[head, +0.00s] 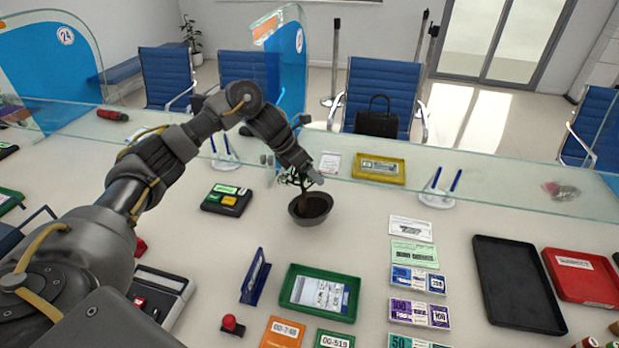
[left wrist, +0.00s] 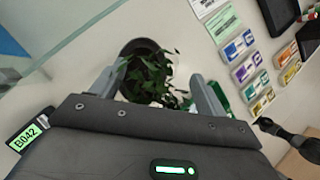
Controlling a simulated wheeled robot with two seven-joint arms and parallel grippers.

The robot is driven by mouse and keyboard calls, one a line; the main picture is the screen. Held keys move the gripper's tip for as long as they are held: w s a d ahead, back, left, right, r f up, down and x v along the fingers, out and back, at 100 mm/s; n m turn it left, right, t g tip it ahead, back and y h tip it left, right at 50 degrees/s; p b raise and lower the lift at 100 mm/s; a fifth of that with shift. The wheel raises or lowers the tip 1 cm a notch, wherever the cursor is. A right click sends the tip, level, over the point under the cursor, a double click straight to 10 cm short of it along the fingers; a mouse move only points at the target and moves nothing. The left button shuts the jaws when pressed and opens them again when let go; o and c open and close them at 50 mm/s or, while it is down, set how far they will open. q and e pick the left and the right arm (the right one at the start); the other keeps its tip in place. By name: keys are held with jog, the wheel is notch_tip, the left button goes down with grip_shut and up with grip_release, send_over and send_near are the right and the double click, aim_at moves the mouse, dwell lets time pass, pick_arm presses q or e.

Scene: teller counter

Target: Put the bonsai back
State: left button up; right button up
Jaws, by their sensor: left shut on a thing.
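The bonsai is a small dark-green tree in a round dark pot (head: 311,210), near the middle of the counter, just on my side of the glass edge. My left gripper (head: 303,178) reaches over from the left and is shut on the bonsai around its upper part. In the left wrist view, the leaves (left wrist: 150,78) fill the space between the two fingers, and the pot rim (left wrist: 140,46) shows behind. The fingers hide part of the tree. I cannot tell whether the pot touches the counter. My right gripper is not seen.
Printed slips and note bundles (head: 412,253) lie to the right, with an empty black tray (head: 518,285) beyond. A yellow tray (head: 379,168) and pen stand (head: 436,198) are behind.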

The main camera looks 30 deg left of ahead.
pick_arm(q)
jog(key=shift+w+d+f, duration=0.15)
jog(key=shift+w+f, duration=0.05)
jog(key=shift+f, duration=0.1)
notch_tip(320, 180, down, 2)
jog(key=shift+f+p, duration=0.1)
jog(key=shift+p, duration=0.9)
jog(key=shift+f, duration=0.35)
jog(key=shift+f, duration=0.1)
jog(key=o, duration=2.1)
jog(key=shift+c, duration=0.2)
